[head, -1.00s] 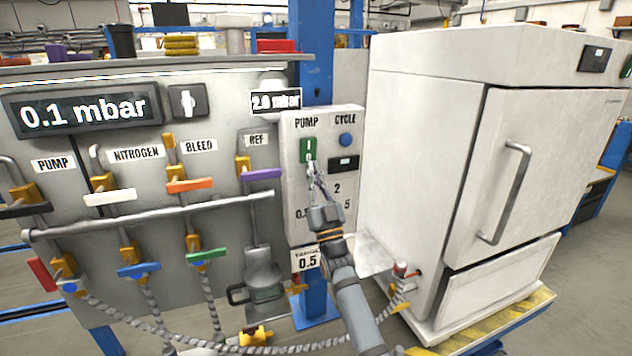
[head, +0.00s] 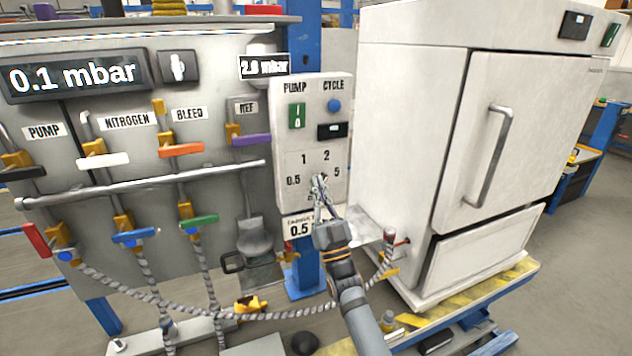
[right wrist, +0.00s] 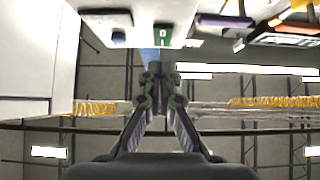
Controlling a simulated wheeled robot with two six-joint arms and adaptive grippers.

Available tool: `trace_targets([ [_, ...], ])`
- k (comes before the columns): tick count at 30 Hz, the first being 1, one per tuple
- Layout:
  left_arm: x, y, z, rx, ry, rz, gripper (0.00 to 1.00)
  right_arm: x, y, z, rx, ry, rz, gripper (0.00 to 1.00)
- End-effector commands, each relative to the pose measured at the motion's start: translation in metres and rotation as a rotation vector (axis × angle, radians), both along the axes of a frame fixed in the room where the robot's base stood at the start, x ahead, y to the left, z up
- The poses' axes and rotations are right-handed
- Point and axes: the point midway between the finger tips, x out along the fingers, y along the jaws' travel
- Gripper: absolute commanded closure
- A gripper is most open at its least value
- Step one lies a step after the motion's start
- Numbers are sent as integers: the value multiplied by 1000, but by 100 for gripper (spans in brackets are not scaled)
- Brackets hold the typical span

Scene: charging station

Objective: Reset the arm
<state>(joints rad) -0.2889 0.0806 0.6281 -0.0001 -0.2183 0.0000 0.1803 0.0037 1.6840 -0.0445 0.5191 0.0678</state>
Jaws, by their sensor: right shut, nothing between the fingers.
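My right gripper (head: 322,190) is in front of the lower part of the white pump control box (head: 283,140), over the dial area with the printed 0.5, 1, 2 and 5. Its fingers are together with nothing between them. I cannot tell whether the fingertips touch the box, and they partly hide the dial's middle. In the right wrist view the closed fingers (right wrist: 155,80) point at a blue post. The box bears a green pump switch (head: 297,116) and a blue cycle button (head: 334,106). My left gripper is not in view.
A valve panel (head: 100,240) with coloured handles and a braided hose stands left, its display (head: 74,76) reading 0.1 mbar. A white oven (head: 405,140) with a door handle stands close on the right. A blue post (head: 303,270) is behind the box.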

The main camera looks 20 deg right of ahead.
Motion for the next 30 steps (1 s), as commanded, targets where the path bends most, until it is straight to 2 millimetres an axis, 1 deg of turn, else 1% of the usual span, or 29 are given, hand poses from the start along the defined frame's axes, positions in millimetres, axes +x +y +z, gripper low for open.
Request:
trace_targets([
  [3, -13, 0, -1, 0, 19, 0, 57, 0, 0, 0, 0, 0, 0, 100],
  [5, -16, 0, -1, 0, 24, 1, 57, 0, 0, 0, 0, 0, 0, 100],
  [11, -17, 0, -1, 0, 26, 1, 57, 0, 0, 0, 0, 1, 0, 100],
  [14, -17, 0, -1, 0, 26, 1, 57, 2, -1, -10, -3, 55, -4, 100],
  [16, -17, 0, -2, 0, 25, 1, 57, 5, -3, -33, -9, 175, -12, 100],
  [17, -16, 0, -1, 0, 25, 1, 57, 6, -5, -48, -13, 249, -18, 100],
  [20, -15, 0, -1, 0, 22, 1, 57, -3, -10, -112, -33, 557, -37, 100],
  [21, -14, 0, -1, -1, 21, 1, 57, -13, -13, -141, -40, 694, -45, 100],
  [23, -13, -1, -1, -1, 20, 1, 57, -35, -16, -183, -54, 896, -54, 100],
  [24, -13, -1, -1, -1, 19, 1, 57, -53, -17, -208, -64, 1023, -59, 100],
  [26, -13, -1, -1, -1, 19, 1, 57, -83, -19, -240, -78, 1195, -66, 100],
  [27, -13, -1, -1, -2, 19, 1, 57, -103, -20, -257, -87, 1295, -69, 100],
  [29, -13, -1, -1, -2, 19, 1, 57, -130, -22, -276, -99, 1421, -73, 100],
  [30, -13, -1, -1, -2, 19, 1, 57, -148, -22, -286, -106, 1497, -75, 100],
])
